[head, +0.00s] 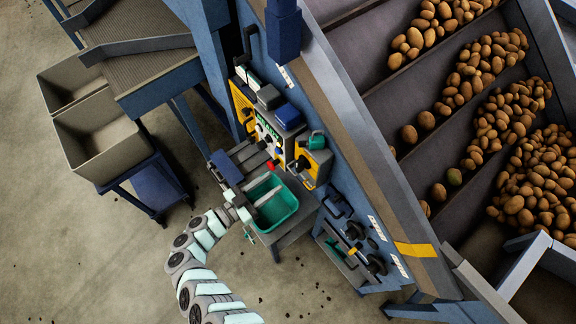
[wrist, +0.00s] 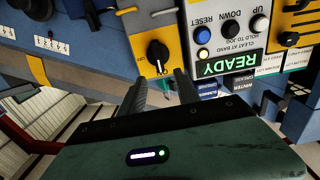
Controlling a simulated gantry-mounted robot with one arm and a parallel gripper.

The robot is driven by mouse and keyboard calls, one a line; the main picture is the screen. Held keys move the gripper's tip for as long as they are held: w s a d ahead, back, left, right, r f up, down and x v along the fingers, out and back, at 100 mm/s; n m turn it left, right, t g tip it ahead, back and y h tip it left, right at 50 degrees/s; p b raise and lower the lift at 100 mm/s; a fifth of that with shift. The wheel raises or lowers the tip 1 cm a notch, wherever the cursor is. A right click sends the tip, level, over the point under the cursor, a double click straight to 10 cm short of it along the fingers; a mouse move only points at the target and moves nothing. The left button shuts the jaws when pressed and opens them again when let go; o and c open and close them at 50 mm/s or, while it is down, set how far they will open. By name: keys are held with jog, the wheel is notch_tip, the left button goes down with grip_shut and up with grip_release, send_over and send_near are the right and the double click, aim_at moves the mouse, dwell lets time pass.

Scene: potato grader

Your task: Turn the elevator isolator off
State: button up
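In the wrist view, a black rotary knob (wrist: 157,55) sits on a yellow isolator plate (wrist: 142,22), with small lettering beside it that looks like "OFF". The knob's pale mark lies near its lower end. In the head view, the yellow isolator box (head: 319,169) is on the blue machine frame, just above and right of a green tub. My gripper (wrist: 160,88) is open, its two dark fingers apart and pointing at the knob with nothing held between them. In the head view, my gripper (head: 275,184) is above the tub, short of the box.
A control panel (wrist: 232,45) with a blue RESET button, black DOWN and white UP buttons, and a lit green READY sign (wrist: 227,66) adjoins the isolator. A green mug (head: 317,141) is by the box. The green tub (head: 289,211) lies below my gripper. Potatoes (head: 520,130) fill lanes at right.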

aim_at(297, 166)
jog(key=p+x, duration=0.1)
jog(key=x, duration=0.8)
jog(key=shift+d+r, duration=0.15)
jog(key=shift+w+d, duration=0.35)
jog(key=shift+d, duration=0.1)
jog(key=shift+c, duration=0.6)
grip_shut()
